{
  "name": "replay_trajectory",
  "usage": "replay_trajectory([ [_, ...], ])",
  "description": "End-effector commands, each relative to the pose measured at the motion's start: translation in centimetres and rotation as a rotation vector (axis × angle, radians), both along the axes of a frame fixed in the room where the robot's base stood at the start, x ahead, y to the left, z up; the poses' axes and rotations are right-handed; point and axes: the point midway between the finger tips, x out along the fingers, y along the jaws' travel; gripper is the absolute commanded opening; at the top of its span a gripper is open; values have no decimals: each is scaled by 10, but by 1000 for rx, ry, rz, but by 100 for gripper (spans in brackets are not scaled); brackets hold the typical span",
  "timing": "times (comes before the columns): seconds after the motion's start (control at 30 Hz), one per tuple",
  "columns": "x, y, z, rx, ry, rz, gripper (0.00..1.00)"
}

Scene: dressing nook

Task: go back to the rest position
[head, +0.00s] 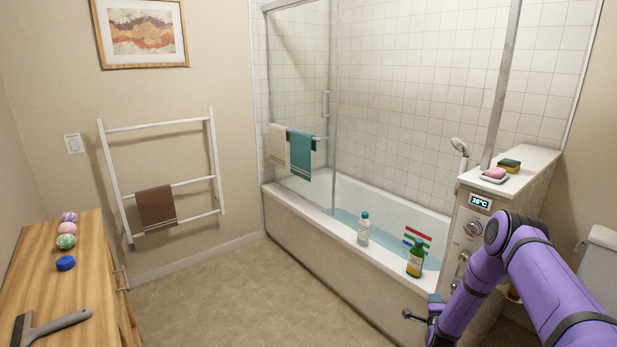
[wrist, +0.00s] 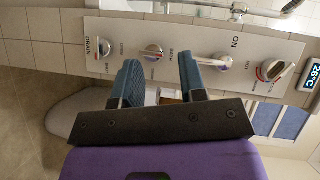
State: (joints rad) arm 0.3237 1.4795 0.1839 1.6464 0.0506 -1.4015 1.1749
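My gripper (wrist: 158,82) shows in the wrist view with its two blue-padded fingers apart and nothing between them. The tub's control panel (wrist: 190,50), with several knobs and a lever, lies beyond the fingertips; whether they touch it I cannot tell, but a gap seems to show. In the head view my purple arm reaches in from the lower right, and my gripper (head: 420,316) is low beside the tub's front side, partly hidden by the arm. The panel (head: 470,235) stands at the tub's near end with a lit display (head: 481,202) reading 26°C.
The bathtub (head: 300,215) holds water; a white bottle (head: 363,229) and a green bottle (head: 415,258) stand on its rim. A wooden cabinet (head: 30,275) is at left, a towel rack (head: 165,180) on the wall. The floor (head: 235,295) between is clear.

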Motion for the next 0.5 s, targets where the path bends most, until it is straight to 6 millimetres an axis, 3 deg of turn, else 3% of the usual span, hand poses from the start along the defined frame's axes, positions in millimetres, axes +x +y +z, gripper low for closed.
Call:
replay_trajectory([
  [0.03, 12, 1, 22, -18, 16, 21, 38],
  [0.2, 38, 9, 85, -84, 95, 93, 38],
  [0.5, 58, 29, 197, -208, 230, 218, 38],
])
